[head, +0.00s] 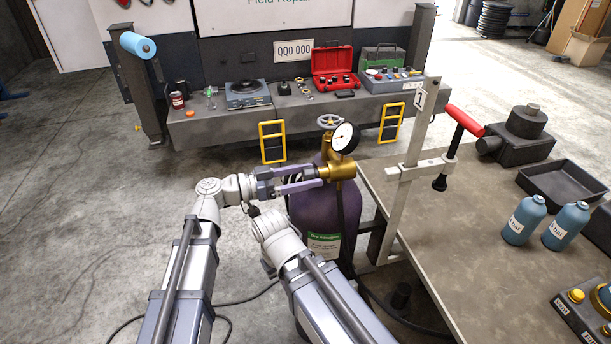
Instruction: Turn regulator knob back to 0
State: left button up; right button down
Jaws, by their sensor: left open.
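The purple gas cylinder (312,212) stands upright on the floor beside the workbench. A brass regulator (342,170) sits at its top with a round white gauge (345,138). The gauge needle's reading is too small to tell.
The workbench (415,225) is close on the right, with a red-handled clamp (464,121) on a post and blue bottles (525,219). A hose hangs down the cylinder. Open floor lies left.

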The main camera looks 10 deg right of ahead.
pick_arm(q)
grip_shut()
dwell(0.8)
